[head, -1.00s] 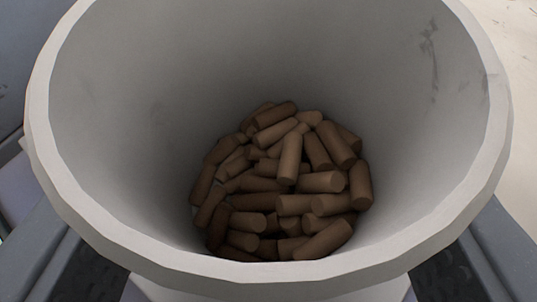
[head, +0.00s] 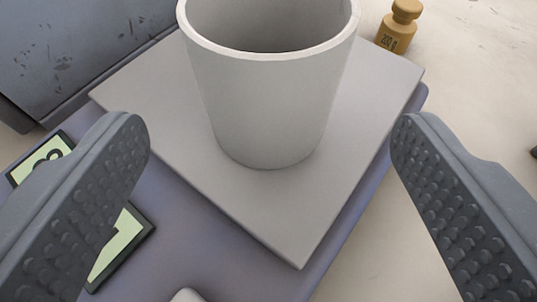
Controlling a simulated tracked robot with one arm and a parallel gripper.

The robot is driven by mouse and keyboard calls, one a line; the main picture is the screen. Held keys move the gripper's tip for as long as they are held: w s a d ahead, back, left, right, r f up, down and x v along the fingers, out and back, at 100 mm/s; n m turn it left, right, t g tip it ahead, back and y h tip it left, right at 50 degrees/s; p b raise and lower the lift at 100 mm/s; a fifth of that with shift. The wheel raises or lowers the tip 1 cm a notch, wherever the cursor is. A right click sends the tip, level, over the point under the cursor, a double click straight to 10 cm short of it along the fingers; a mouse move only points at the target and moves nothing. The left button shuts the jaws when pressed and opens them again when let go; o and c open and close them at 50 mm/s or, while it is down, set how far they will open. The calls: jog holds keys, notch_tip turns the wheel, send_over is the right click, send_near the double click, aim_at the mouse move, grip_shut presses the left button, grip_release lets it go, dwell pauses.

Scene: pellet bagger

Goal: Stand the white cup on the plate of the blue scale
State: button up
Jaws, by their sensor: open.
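The white cup (head: 268,105) stands upright on the grey plate (head: 290,225) of the blue scale (head: 190,250). Its base rests within the plate's edges. The inside bottom of the cup is hidden from this angle, so its contents do not show. My gripper (head: 270,145) is open, with one textured finger on each side and clear space between each finger and the cup. The cup is beyond the fingertips, touching neither. The scale's display (head: 120,240) is partly covered by my left finger.
A brass weight (head: 398,27) marked 200 g stands behind the scale at the upper right. A dark blue-grey scuffed box-like body (head: 80,50) stands at the upper left, close to the plate. The pale tabletop (head: 470,90) at right is mostly clear.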

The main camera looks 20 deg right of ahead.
jog(key=shift+v, duration=2.75)
jog(key=s+a+r+n+t+y, duration=0.1)
jog(key=s+a+r+y, duration=0.15)
jog(key=r, duration=1.15)
jog(key=s+a+r+n+t+y, duration=0.1)
jog(key=s+r+y, duration=0.15)
jog(key=r, duration=1.15)
jog(key=s+d+r, duration=0.3)
jog(key=s+r, duration=0.6)
jog(key=r, duration=0.1)
jog(key=s+d+r+n+h, duration=0.1)
jog(key=s+d+r, duration=0.3)
jog(key=s+r, duration=0.5)
jog(key=shift+s+r, duration=0.3)
jog(key=shift+r, duration=0.25)
